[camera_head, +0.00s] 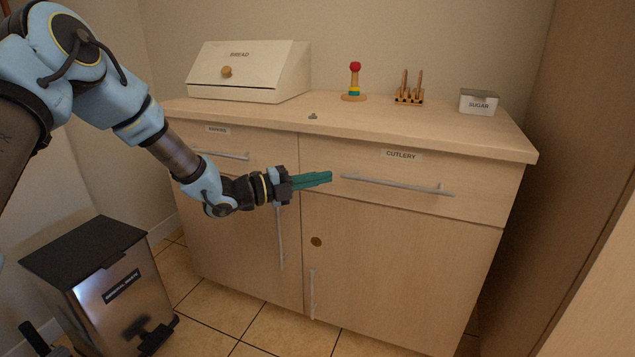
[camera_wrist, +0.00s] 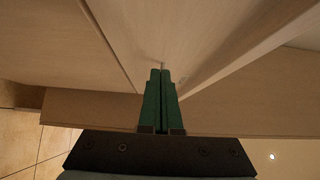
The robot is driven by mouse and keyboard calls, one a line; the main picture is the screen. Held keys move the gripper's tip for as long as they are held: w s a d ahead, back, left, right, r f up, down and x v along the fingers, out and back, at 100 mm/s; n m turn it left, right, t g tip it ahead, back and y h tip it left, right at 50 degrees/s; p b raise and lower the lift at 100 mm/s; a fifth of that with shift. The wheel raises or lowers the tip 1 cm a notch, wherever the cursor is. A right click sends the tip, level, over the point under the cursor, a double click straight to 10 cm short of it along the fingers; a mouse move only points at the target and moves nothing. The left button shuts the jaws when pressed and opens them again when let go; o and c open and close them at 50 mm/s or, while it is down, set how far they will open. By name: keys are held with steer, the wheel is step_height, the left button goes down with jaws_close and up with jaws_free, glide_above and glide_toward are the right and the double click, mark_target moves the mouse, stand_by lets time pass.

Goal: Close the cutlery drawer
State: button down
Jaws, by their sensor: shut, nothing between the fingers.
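The cutlery drawer (camera_head: 420,208) is the wide upper right drawer of the wooden cabinet, with a CUTLERY label (camera_head: 401,155) and a long bar handle (camera_head: 398,185). Its front looks flush or nearly flush with the cabinet; I cannot tell whether a small gap is left. My gripper (camera_head: 330,177) is shut and empty, its green fingers pointing right at the left end of the drawer front, just left of the handle. In the wrist view, my shut fingers (camera_wrist: 162,72) point at pale wood panels; contact is unclear.
A left drawer (camera_head: 220,150) and doors with bar handles share the cabinet front. On the counter (camera_head: 400,120) stand a bread box (camera_head: 245,75), a ring stacker (camera_head: 354,85), a small wooden rack (camera_head: 409,95) and a sugar box (camera_head: 478,102). A metal bin (camera_head: 110,290) stands lower left.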

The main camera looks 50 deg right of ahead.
steer(key=w+a+f+n+t+y, duration=0.2)
steer(key=w+a+n+t+y, duration=0.3)
steer(key=w+a+n+t, duration=1.35)
steer(key=w+a+n+g+y, duration=0.2)
steer(key=w+a, duration=0.2)
steer(key=a, duration=0.5)
steer(key=w+a+n+g+y, duration=0.15)
steer(key=w+a, duration=0.25)
steer(key=a, duration=0.5)
steer(key=s+a+n+g+y, duration=0.1)
steer(key=s+a+n+y, duration=0.25)
steer(key=a+n, duration=0.4)
steer(key=s+a+n+g+y, duration=0.1)
steer(key=s+a+n+y, duration=0.25)
steer(key=a, duration=0.75)
steer(key=s+a+n+g, duration=0.3)
steer(key=s+a+n, duration=0.35)
steer(key=s, duration=0.35)
step_height(320, 180, up, 25)
steer(key=d+p, duration=0.1)
steer(key=p, duration=2.3)
steer(key=shift+n, duration=0.35)
steer(key=shift+f, duration=0.1)
